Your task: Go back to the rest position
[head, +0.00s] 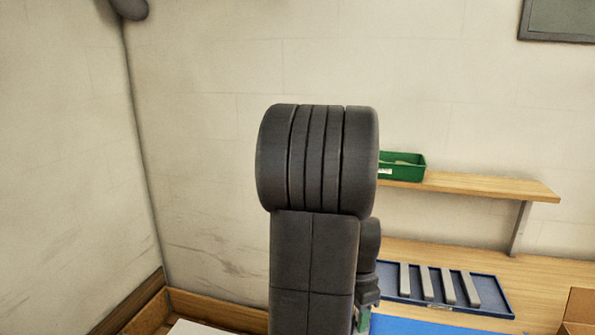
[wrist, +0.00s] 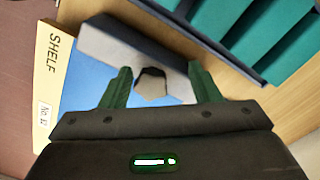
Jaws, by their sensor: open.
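My gripper (wrist: 159,68) is open, with its two green fingers spread apart in the wrist view. A grey block-like piece (wrist: 110,42) lies over a blue surface (wrist: 75,75) just beyond and between the fingertips. A dark edge and a pale many-sided patch show at its near end, and I cannot tell its exact shape or whether a finger touches it. In the head view my arm fills the middle, and only a bit of green finger shows at the bottom beside it.
A blue tray (head: 391,290) with several grey bars lies on the wooden bench (head: 548,285). A green bin (head: 402,167) sits on the wall shelf (head: 480,187). A cardboard box (head: 580,312) is at the lower right. A yellow card (wrist: 52,75) reading "SHELF" lies left in the wrist view.

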